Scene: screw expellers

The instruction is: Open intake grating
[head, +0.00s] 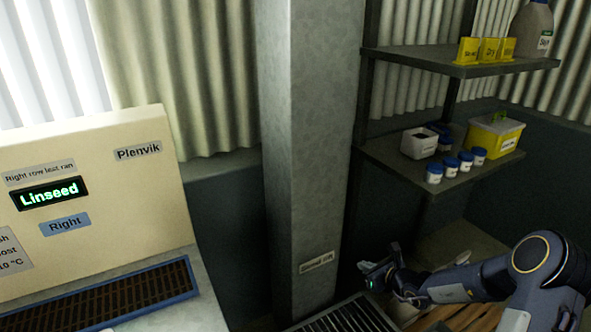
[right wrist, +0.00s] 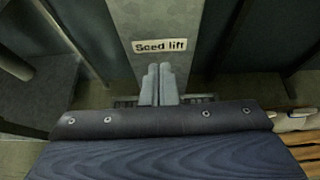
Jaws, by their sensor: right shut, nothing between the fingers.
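The intake grating (head: 345,318), a dark slatted panel with a pale frame, lies at the foot of the grey seed lift column (head: 318,150), cut off by the bottom edge of the head view. In the right wrist view only slivers of the grating (right wrist: 125,101) show beside my fingers. My right gripper (head: 368,273) is shut and empty, right of the column and above the grating's far right side. In the right wrist view its closed fingers (right wrist: 159,84) point at the column below the "Seed lift" label. I cannot tell whether they touch anything. My left gripper is not in view.
A cream machine (head: 90,200) with a "Linseed" display and a dark grille (head: 110,302) in a blue frame stands at left. A shelf rack (head: 400,165) with white jars and a yellow box (head: 493,134) stands behind my right arm. Wooden slats (head: 465,315) lie below the arm.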

